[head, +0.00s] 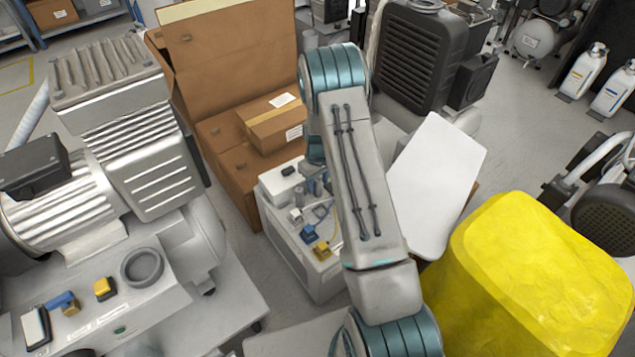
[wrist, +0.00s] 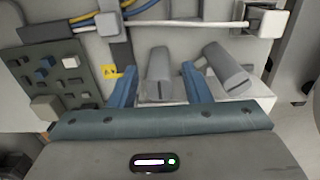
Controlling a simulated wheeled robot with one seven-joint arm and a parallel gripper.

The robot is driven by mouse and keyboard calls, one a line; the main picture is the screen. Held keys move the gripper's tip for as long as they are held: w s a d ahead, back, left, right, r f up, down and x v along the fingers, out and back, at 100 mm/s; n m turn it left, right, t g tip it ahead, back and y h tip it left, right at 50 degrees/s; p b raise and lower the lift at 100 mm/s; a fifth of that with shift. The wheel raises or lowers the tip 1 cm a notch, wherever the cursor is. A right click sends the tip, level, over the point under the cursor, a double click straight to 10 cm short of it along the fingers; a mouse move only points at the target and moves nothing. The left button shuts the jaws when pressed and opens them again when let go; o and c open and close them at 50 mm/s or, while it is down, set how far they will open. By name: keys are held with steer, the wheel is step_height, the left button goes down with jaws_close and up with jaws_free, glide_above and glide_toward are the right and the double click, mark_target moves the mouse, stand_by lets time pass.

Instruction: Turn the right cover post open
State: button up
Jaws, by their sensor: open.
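In the wrist view, two grey cover posts stand on a white housing. One post (wrist: 158,72) is roughly upright, with a dark slot low on its face. The other post (wrist: 228,68), to its right in the picture, leans up and left, also with a dark slot. My gripper (wrist: 159,75) is open, its two blue fingers on either side of the upright post, with visible gaps. Whether they touch it I cannot tell. The tilted post is outside the right finger.
In the wrist view, a panel with small blocks (wrist: 62,80), a yellow warning label (wrist: 111,72), cables (wrist: 95,14) and a white bar surround the posts. In the head view, cardboard boxes (head: 235,70), a large grey compressor (head: 130,130) and a yellow container (head: 540,270) stand close around.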

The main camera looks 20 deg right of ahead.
steer(key=shift+c, duration=0.3)
jaws_close()
steer(key=shift+m, duration=0.3)
steer(key=m+p, duration=0.1)
steer(key=m, duration=0.3)
steer(key=shift+r+m, duration=0.1)
steer(key=shift+m, duration=0.3)
steer(key=m+p, duration=0.1)
steer(key=m, duration=0.4)
steer(key=shift+m, duration=0.4)
steer(key=shift+o, duration=0.3)
jaws_free()
